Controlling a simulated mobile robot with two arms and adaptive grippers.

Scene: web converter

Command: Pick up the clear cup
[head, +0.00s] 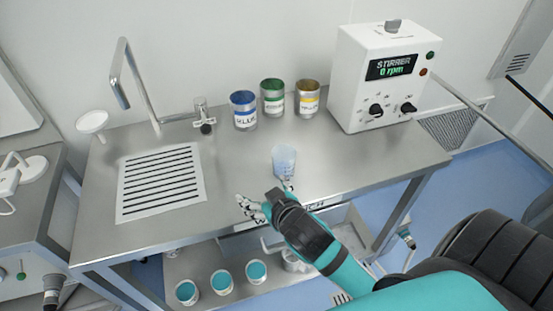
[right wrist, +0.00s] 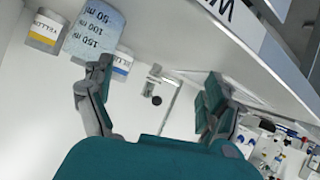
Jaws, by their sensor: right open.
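The clear cup (head: 284,160) stands upright on the steel bench (head: 235,165), near its front middle. My right gripper (head: 265,197) is open and empty at the bench's front edge, in front of the cup and slightly left of it. In the right wrist view the cup (right wrist: 95,32), with its printed volume marks, shows at the upper left beyond one finger. It is not between the open fingers (right wrist: 153,88). I cannot tell whether that finger touches it. My left gripper is not in view.
Blue (head: 243,110), green (head: 273,98) and yellow (head: 307,98) labelled cans stand behind the cup. The white stirrer (head: 380,80) stands at the back right. A drain grid (head: 160,182) and tap (head: 138,85) are at left. Teal-filled cups (head: 222,282) sit on the lower shelf.

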